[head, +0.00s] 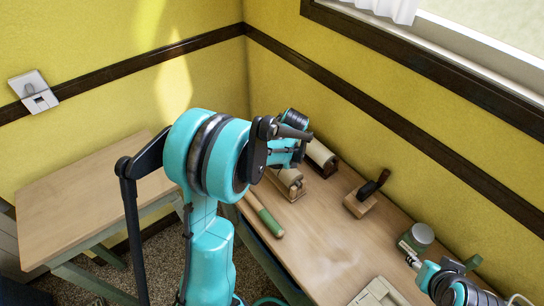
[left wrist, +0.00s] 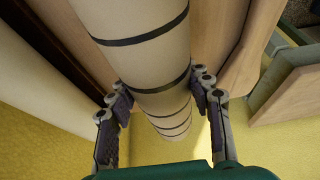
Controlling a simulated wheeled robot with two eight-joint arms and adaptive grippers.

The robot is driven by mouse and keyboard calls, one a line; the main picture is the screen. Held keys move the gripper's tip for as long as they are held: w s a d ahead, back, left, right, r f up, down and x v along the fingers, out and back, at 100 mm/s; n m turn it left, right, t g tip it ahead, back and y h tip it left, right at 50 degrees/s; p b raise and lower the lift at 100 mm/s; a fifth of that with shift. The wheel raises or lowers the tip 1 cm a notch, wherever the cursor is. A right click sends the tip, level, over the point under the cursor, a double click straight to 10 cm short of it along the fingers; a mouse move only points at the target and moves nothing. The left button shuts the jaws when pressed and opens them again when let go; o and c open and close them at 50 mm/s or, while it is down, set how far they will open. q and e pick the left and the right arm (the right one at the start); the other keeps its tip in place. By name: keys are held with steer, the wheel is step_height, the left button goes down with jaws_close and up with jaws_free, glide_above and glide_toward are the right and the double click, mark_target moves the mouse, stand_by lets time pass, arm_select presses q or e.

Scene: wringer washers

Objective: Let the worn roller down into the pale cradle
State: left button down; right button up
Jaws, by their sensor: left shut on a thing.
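My left gripper (left wrist: 161,98) is shut on the worn roller, a beige cylinder with dark rings (left wrist: 150,65), which lies between its two fingers in the left wrist view. In the head view, my left gripper (head: 287,160) is partly hidden by its own arm. The beige roller shows just below it, at the pale cradle (head: 299,193) on the bench. I cannot tell whether the roller touches the cradle. My right gripper (head: 412,259) is at the lower right near a green tin; its fingers are too small to judge.
A dark cradle with another beige roller (head: 320,155) stands close behind. A green-sleeved rod (head: 264,215) lies in front on the bench (head: 318,235). The middle bench is clear.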

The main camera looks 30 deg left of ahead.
arm_select(q)
steer(key=shift+f, duration=0.25)
stand_by(0.4)
steer(key=shift+f+b, duration=0.5)
steer(key=shift+b, duration=0.1)
steer(key=c, duration=0.6)
jaws_free()
steer(key=shift+r+p, duration=3.4)
steer(key=shift+r, duration=1.15)
